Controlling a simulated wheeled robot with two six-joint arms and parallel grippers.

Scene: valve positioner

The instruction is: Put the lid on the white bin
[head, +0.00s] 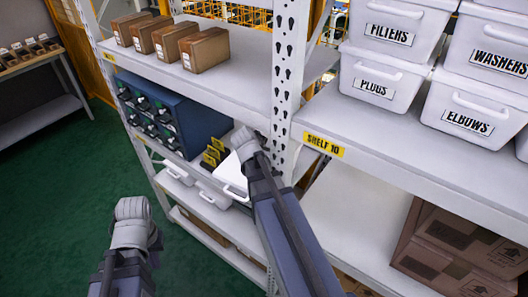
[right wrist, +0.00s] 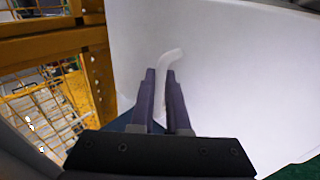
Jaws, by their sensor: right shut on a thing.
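My right gripper (right wrist: 162,75) is shut on the white lid (right wrist: 235,75), at its curved handle (right wrist: 168,60). In the head view my right gripper (head: 246,142) reaches to the shelf post, and the lid (head: 231,174) shows as a tilted white panel beside the forearm. White bins sit on the shelf level below, a left one (head: 178,174) and a right one (head: 213,195) partly under the lid. I cannot tell which of them is open. My left gripper (head: 133,213) is in front of the shelves, apart from them; its fingers are hidden.
A blue drawer cabinet (head: 182,117) and yellow cards (head: 214,153) stand left of the lid. A white perforated post (head: 289,80) rises close behind my right gripper. Cardboard boxes (head: 203,50) and labelled white bins (head: 385,76) fill upper shelves. Green floor at left is clear.

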